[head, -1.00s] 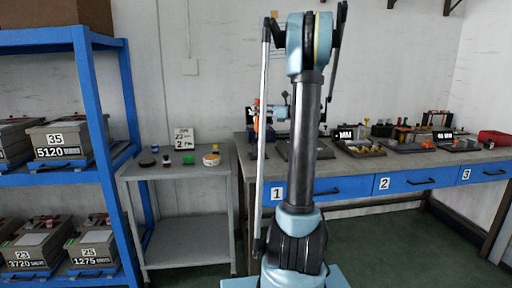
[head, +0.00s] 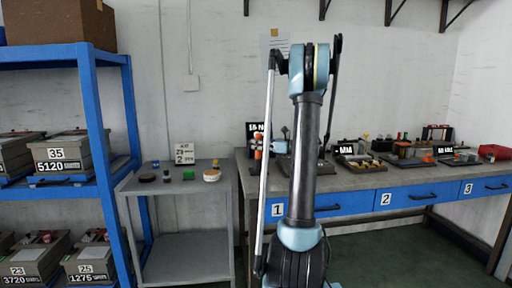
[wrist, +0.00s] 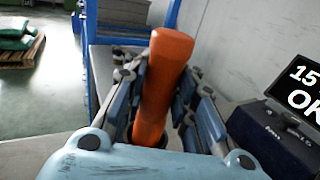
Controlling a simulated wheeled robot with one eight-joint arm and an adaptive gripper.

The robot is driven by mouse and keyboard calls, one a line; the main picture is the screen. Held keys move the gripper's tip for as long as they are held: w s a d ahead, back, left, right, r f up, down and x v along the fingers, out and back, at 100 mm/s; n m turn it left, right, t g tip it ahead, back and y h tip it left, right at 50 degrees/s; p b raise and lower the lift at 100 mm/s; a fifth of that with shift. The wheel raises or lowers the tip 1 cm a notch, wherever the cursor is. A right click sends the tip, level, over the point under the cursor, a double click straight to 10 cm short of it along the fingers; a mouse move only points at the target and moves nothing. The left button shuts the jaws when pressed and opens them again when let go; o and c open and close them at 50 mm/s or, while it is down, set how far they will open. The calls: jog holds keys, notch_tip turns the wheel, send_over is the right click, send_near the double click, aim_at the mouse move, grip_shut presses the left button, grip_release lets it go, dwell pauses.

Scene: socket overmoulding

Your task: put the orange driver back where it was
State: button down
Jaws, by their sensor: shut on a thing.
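The orange driver (wrist: 165,75) stands roughly upright in the wrist view, its thick orange handle between the fingers. My gripper (wrist: 170,92) is shut on it, with blue-grey finger links on both sides. The driver's lower end is hidden behind the gripper body, so I cannot tell whether it touches anything below. In the head view my gripper (head: 280,147) is at the left end of the workbench (head: 350,182), partly hidden by my arm. A small orange patch (head: 258,141) beside it looks like the driver.
A dark display reading 15 OK (wrist: 300,85) stands close to the right of the gripper. More fixtures and displays line the bench rightward. A grey side table (head: 180,188) with small items stands left of the bench, next to a blue shelf (head: 92,110) of boxes.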

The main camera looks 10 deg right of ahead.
jog(key=c, duration=1.3)
grip_release()
